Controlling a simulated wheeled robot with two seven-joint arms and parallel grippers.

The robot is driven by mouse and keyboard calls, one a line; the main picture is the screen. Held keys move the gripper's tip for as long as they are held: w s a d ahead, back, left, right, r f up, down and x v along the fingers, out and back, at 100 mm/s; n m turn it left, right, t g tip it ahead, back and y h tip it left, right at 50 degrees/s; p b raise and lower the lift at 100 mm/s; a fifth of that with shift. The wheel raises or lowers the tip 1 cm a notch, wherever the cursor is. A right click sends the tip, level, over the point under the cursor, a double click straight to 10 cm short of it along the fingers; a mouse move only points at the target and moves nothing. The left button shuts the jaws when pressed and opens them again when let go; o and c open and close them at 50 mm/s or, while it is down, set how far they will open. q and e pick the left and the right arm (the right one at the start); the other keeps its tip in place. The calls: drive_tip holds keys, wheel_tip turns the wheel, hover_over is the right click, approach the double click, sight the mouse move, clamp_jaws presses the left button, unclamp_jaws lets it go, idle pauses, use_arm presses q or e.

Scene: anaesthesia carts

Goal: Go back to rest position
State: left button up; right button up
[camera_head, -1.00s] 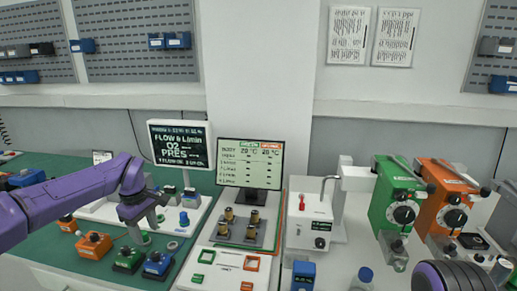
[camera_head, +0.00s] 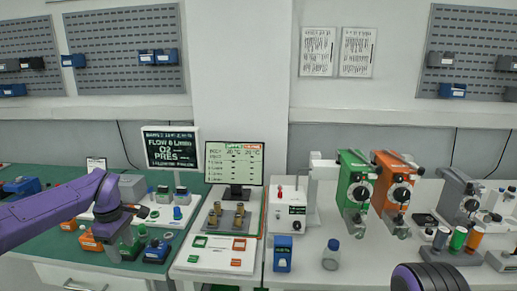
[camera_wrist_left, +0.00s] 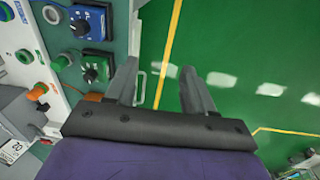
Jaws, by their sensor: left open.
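My left gripper (camera_head: 114,250) comes in from the left in the head view, over the front of the green mat near the orange and blue boxes. In the left wrist view its two fingers (camera_wrist_left: 158,90) are spread apart with nothing between them. Below them is the green floor (camera_wrist_left: 230,40). A purple rounded part of my right arm (camera_head: 430,278) shows at the bottom right of the head view. The right gripper's fingers are out of view.
An orange box (camera_head: 90,241) and a blue box (camera_head: 157,251) sit close to my left gripper. A monitor (camera_head: 234,163), a green device (camera_head: 354,183) and an orange device (camera_head: 395,182) stand further right. A bottle (camera_head: 331,254) stands near the front edge.

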use_arm(q)
drive_tip(key=s+d+f+m+t+y+b, duration=0.1)
drive_tip(key=s+d+f+t+y, duration=0.2)
drive_tip(key=f, duration=0.5)
drive_tip(key=s+d+f+t+y, duration=0.1)
drive_tip(key=s+d+f, duration=0.25)
drive_tip(key=f, duration=0.55)
drive_tip(key=s+d+f+m+t+y+b, duration=0.15)
drive_tip(key=s+f, duration=0.25)
drive_tip(key=f, duration=0.4)
drive_tip(key=s+f+m+g+h+b, duration=0.1)
drive_tip(key=s+f+m, duration=0.2)
drive_tip(key=s, duration=1)
drive_tip(key=s+f+m+g+h, duration=0.1)
drive_tip(key=s+f+m, duration=0.3)
drive_tip(key=s, duration=1)
wheel_tip(320, 180, down, 4)
drive_tip(key=shift+s+a+r+g+b, duration=0.1)
drive_tip(key=shift+s+a+g+b, duration=0.25)
drive_tip(key=shift+g, duration=0.2)
